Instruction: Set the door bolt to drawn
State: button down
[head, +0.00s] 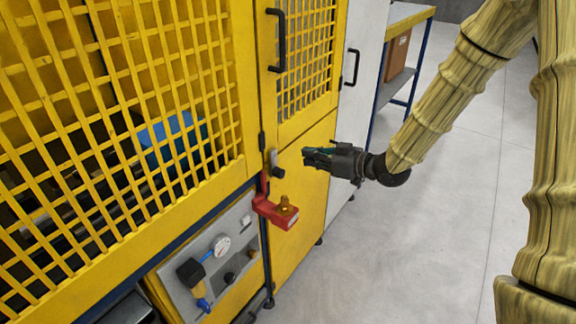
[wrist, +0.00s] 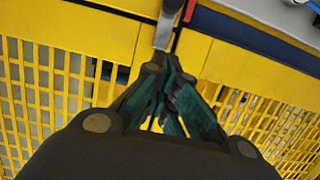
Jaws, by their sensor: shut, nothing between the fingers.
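The door bolt (head: 274,160) appears to be the small grey metal piece with a dark knob at the seam between the yellow mesh panel and the yellow door (head: 303,185). In the wrist view a grey metal bar (wrist: 168,24) lies at the seam, just beyond my fingertips. I cannot tell whether the bolt is drawn or shot. My gripper (head: 306,157) is shut and empty, its green-sided fingers pointing left at the bolt, a short gap to its right in the head view. In the wrist view the closed fingers (wrist: 168,66) cover part of the seam.
A red bracket (head: 276,212) with a brass-coloured piece juts out just below the bolt. A black door handle (head: 278,40) is above. A grey gauge panel (head: 213,257) sits lower left. A blue-legged table (head: 411,85) stands behind. The grey floor to the right is clear.

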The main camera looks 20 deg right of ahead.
aim_at(275, 160)
jog(key=shift+d+r, duration=0.15)
jog(key=shift+r, duration=0.1)
jog(key=x, duration=0.3)
jog(key=p+x, duration=0.1)
jog(key=x, duration=0.2)
jog(key=p+x, duration=0.1)
jog(key=x, duration=0.3)
jog(key=shift+f, duration=0.45)
jog(key=shift+f+p, duration=0.55)
jog(key=shift+f, duration=0.95)
